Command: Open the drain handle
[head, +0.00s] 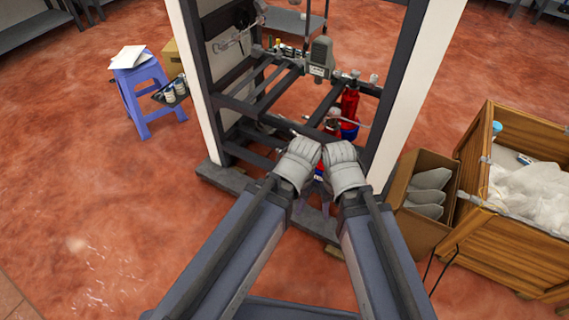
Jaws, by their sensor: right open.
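A dark metal frame with white side panels (182,70) stands ahead of me. Inside it on the right is a red part (349,103) with blue below it and a thin pale lever-like piece (357,123) beside it. I cannot tell for certain which piece is the drain handle. My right gripper (338,152) is at the lower front of the frame, below the red part, and is open. My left gripper (308,150) is close beside it on the left. The grey wrists hide most of the fingers and what lies behind them. I see nothing held.
A blue stool (140,92) with white sheets stands left of the frame. A cardboard box (409,196) with grey pieces and a wooden crate (470,213) with white wrapping stand close on the right. A grey pallet (217,176) lies under the frame. The red floor at left is clear.

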